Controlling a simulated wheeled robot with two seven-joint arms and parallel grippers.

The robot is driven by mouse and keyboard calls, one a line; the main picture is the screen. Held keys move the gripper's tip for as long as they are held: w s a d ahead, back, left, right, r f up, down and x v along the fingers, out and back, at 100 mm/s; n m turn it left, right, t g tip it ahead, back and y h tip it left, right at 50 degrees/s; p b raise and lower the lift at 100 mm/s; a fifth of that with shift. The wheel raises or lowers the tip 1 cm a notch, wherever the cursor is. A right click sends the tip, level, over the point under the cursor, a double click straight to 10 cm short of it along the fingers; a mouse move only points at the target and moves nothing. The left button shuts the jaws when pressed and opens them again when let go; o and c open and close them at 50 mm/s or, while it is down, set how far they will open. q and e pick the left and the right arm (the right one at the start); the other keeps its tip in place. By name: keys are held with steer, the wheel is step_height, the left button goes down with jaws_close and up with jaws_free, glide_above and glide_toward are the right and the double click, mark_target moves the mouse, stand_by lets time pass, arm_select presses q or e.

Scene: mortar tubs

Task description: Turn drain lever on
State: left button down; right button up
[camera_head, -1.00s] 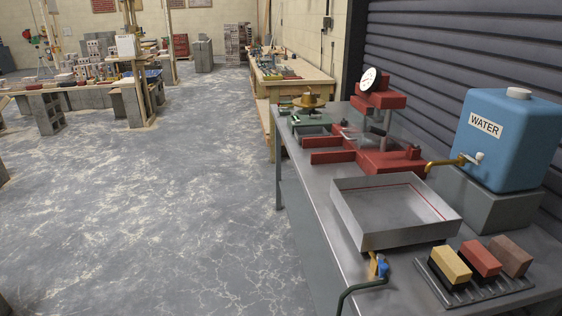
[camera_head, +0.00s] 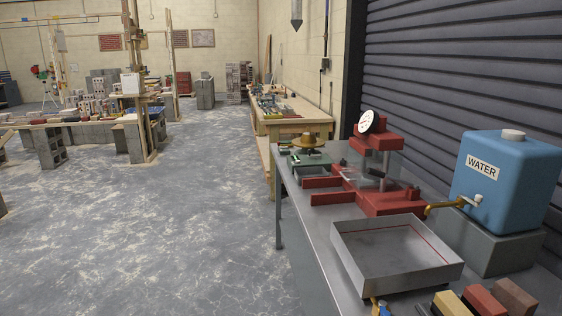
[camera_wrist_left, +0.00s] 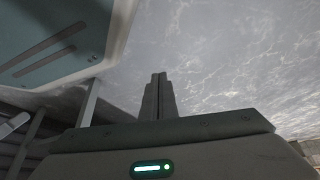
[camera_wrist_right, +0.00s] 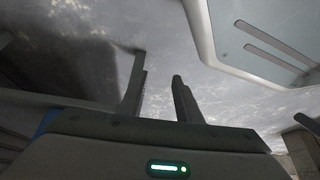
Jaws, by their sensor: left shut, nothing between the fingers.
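The blue drain lever (camera_head: 383,309) shows only in part at the bottom edge of the head view, beside a brass-coloured fitting (camera_head: 375,304) at the front of a grey metal basin (camera_head: 388,291). The picture edge cuts it off, so its full position is hidden. Neither gripper shows in the head view. In the left wrist view my left gripper (camera_wrist_left: 158,76) has its fingers together with nothing between them, over bare floor. In the right wrist view my right gripper (camera_wrist_right: 158,66) has its fingers apart and empty, also with floor beyond. Both are away from the lever.
The basin stands on a grey metal bench (camera_head: 318,262). A blue WATER tank (camera_head: 505,185) with a brass tap (camera_head: 440,208) stands behind it on a grey block (camera_head: 490,240). A red press (camera_head: 385,192) is farther along. Coloured blocks (camera_head: 484,300) lie front right. Floor left of the bench is clear.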

steer(key=shift+o, duration=0.4)
